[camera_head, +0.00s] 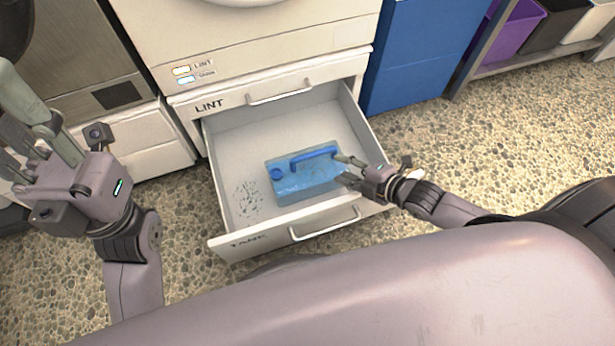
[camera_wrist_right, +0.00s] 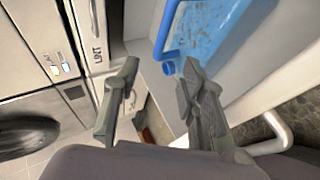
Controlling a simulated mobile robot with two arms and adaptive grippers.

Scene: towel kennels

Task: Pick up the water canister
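The water canister (camera_head: 305,178) is a translucent blue box with a darker blue handle (camera_head: 312,154) on top and a round blue cap (camera_head: 276,174). It lies in the open drawer labelled TANK (camera_head: 226,215). My right gripper (camera_head: 343,170) is open at the canister's right end, close to the handle; I cannot tell whether it touches. In the right wrist view, the open fingers (camera_wrist_right: 157,82) are empty, with the canister (camera_wrist_right: 212,35) beyond them at the upper right. My left gripper (camera_head: 12,115) is open and empty at the far left, away from the drawer.
A closed drawer front labelled LINT (camera_head: 260,93) with a handle is above the open drawer. A blue cabinet (camera_head: 415,55) stands to the right. A shelf with a purple bin (camera_head: 520,28) is farther right. Pebbled floor (camera_head: 480,150) is free right of the drawer.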

